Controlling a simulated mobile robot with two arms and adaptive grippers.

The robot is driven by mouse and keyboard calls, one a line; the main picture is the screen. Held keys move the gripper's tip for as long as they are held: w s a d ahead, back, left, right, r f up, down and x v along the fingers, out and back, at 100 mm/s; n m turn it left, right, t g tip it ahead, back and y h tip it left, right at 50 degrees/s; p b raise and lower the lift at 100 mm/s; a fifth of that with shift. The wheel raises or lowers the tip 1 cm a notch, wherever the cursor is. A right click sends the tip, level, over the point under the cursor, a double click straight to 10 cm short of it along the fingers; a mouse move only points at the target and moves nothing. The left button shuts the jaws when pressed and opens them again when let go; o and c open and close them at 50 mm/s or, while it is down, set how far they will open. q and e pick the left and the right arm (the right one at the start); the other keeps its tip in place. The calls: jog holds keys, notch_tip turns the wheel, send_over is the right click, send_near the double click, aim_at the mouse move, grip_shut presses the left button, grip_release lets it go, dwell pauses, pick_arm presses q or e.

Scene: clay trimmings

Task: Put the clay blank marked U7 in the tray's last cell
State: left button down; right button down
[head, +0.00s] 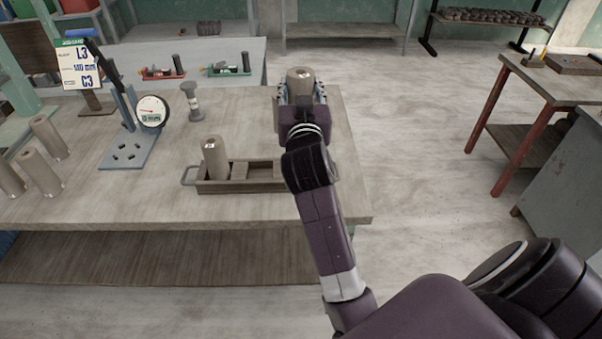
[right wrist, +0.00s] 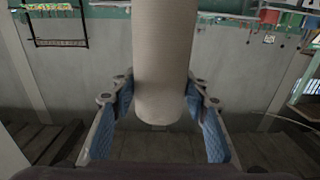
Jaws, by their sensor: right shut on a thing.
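My right gripper (head: 300,95) is shut on a pale clay blank (head: 300,75), a cylinder held upright beyond the tray, near the table's right end. In the right wrist view, the blue finger pads stand either side of the blank (right wrist: 160,60). No mark is readable on it. The wooden tray (head: 240,187) lies on the table, nearer than the gripper. Another blank (head: 214,158) stands in its left part; a cell to the right looks empty. My right arm hides the tray's right end. My left gripper is not in view.
Several blanks (head: 40,172) stand at the table's left. A dial gauge stand (head: 137,140), a sign with L3 and C3 (head: 79,65) and a small grey spool-shaped piece (head: 191,102) stand behind. The table (head: 130,210) is bare in front of the tray.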

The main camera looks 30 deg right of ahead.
jog(key=shift+w+d+r, duration=0.2)
jog(key=shift+w+r, duration=0.05)
jog(key=shift+r, duration=0.45)
jog(key=shift+d+f, duration=0.1)
notch_tip(320, 180, down, 19)
jog(key=b, duration=0.2)
jog(key=shift+f, duration=0.2)
jog(key=shift+f+b, duration=0.1)
jog(key=shift+b, duration=0.2)
jog(key=c, duration=1.2)
grip_release()
jog(key=shift+f, duration=0.1)
jog(key=shift+o, duration=0.3)
